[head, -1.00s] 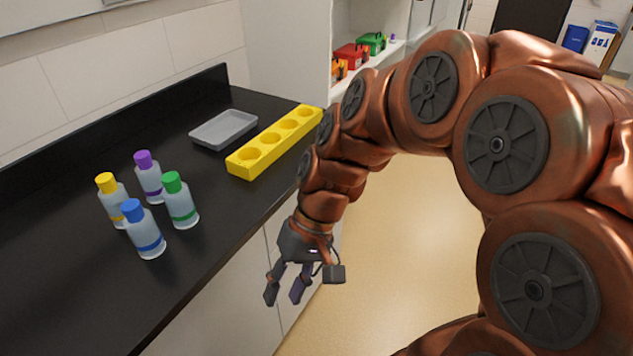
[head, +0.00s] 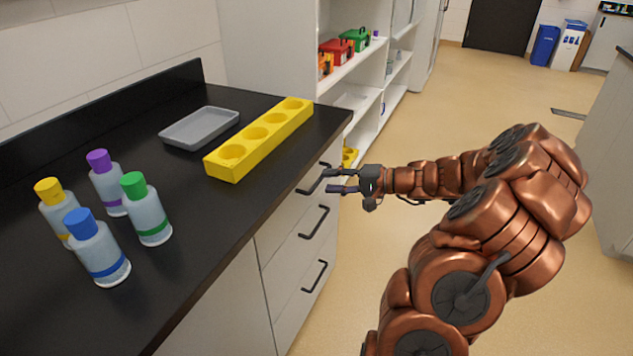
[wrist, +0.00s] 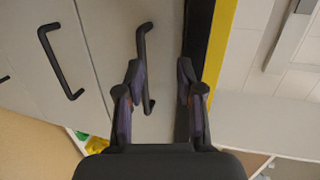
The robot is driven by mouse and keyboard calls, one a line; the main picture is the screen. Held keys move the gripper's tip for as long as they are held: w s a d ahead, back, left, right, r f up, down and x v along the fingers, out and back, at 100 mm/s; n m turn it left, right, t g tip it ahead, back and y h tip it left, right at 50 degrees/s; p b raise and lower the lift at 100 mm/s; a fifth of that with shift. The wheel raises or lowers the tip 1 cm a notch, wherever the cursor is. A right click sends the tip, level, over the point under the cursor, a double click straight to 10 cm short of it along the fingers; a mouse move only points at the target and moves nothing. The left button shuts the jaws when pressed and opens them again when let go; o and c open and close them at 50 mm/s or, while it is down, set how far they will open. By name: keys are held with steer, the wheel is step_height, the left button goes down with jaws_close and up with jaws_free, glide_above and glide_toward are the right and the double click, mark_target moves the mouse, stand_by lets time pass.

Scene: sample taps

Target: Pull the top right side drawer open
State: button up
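The top right side drawer (head: 285,212) is a pale front just under the black counter, and it looks closed. Its dark bar handle (head: 314,187) is in front of my gripper (head: 334,181) in the head view. My gripper is open and empty, its fingers pointing at the drawer front. In the wrist view the handle (wrist: 142,45) lies by the left finger, which partly covers it. The gap between the fingertips (wrist: 160,72) is over the bare drawer front. I cannot tell whether a finger touches the handle.
Two lower drawers have handles (head: 314,222) and (head: 315,276). On the black counter (head: 215,218) stand a yellow rack (head: 222,170), a grey tray (head: 200,128) and several capped bottles, including a green-capped one (head: 150,222).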

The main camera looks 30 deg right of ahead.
steer(key=d+f+m+t+h, duration=0.1)
steer(key=d+f, duration=0.1)
steer(key=d, duration=0.3)
steer(key=shift+d+x, duration=0.2)
steer(key=shift+x, duration=3.9)
steer(key=shift+w, duration=0.15)
steer(key=shift+c, duration=0.2)
jaws_close()
